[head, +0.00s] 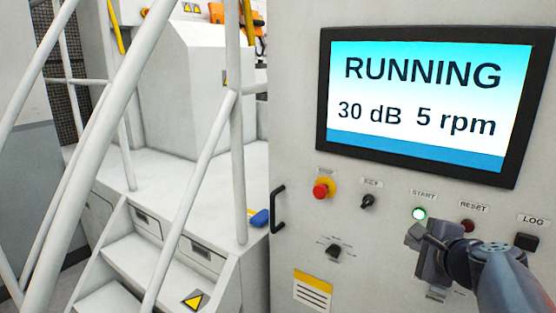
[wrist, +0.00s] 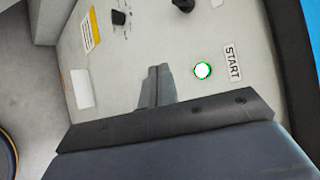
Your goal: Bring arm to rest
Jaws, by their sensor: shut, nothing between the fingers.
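My gripper (head: 416,236) is in front of the grey control panel (head: 300,165), just below the lit START button (head: 419,213). In the wrist view my gripper (wrist: 158,72) has its two fingers together with nothing between them, and the START button (wrist: 203,70) glows green-white to their right. The fingertips appear apart from the button; whether they touch the panel I cannot tell. My arm comes in from the lower right of the head view. The screen (head: 420,100) reads RUNNING, 30 dB, 5 rpm.
The panel also carries a red stop button (head: 321,190), a key switch (head: 368,201), a RESET button (head: 467,226), a LOG button (head: 526,241) and a rotary knob (head: 334,252). A black handle (head: 277,210) is at its left edge. White stairs (head: 150,260) with railings stand further left.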

